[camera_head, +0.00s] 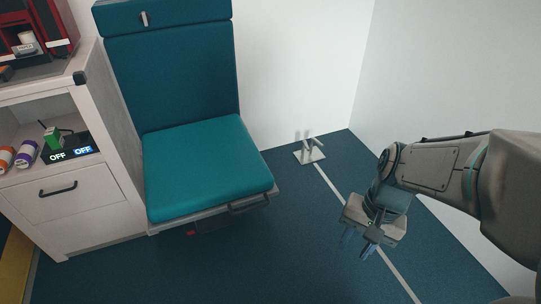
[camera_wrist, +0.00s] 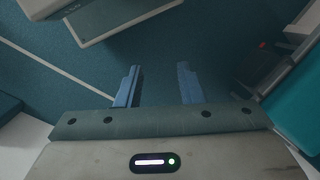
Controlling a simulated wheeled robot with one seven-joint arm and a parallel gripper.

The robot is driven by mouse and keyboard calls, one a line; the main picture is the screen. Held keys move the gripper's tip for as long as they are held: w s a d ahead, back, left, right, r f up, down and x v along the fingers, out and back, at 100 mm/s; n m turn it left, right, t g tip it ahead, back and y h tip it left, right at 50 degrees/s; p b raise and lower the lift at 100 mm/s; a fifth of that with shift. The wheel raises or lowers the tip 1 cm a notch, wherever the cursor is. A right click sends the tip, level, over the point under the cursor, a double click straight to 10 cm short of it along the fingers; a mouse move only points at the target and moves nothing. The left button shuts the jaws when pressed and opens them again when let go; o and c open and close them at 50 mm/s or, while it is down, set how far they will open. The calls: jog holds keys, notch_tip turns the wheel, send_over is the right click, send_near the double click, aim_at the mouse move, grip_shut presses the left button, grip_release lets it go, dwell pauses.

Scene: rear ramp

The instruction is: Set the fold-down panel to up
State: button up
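The fold-down panel appears to be the teal padded seat (camera_head: 207,168) on the wall unit. It lies down, roughly level, below its upright backrest (camera_head: 180,70). A dark handle (camera_head: 250,203) is on its front edge. In the wrist view the teal seat edge (camera_wrist: 298,112) shows at the right, partly cut off. My gripper (camera_head: 357,247) is to the right of the seat, apart from it, above the floor. Its two blue fingers (camera_wrist: 158,88) stand apart with nothing between them.
A white cabinet (camera_head: 85,215) with a drawer handle and an open shelf stands left of the seat. A small metal floor bracket (camera_head: 309,152) stands by the wall behind my gripper. The blue floor (camera_head: 290,240) between seat and gripper is clear.

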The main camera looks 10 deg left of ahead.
jog(key=w+a+f+m+g+y, duration=0.2)
jog(key=a+f+m+g+y, duration=0.25)
jog(key=a+f+m, duration=0.2)
jog(key=m+t+y+b, duration=0.1)
jog(key=m+t+y, duration=1.05)
jog(key=m, duration=1.55)
send_near(251, 208)
jog(key=shift+g+y, duration=0.5)
jog(key=shift+g, duration=0.1)
jog(key=shift+w+f+b+x, duration=0.15)
jog(key=shift+b+x, duration=0.4)
jog(key=shift+x, duration=1.1)
jog(key=shift+w+f+b+x, duration=0.1)
jog(key=shift+f+b+x, duration=0.35)
jog(key=shift+x, duration=1.2)
jog(key=shift+w+f+b+x, duration=0.1)
jog(key=shift+b+x, duration=0.55)
jog(key=shift+x, duration=0.95)
jog(key=shift+r, duration=0.1)
grip_shut()
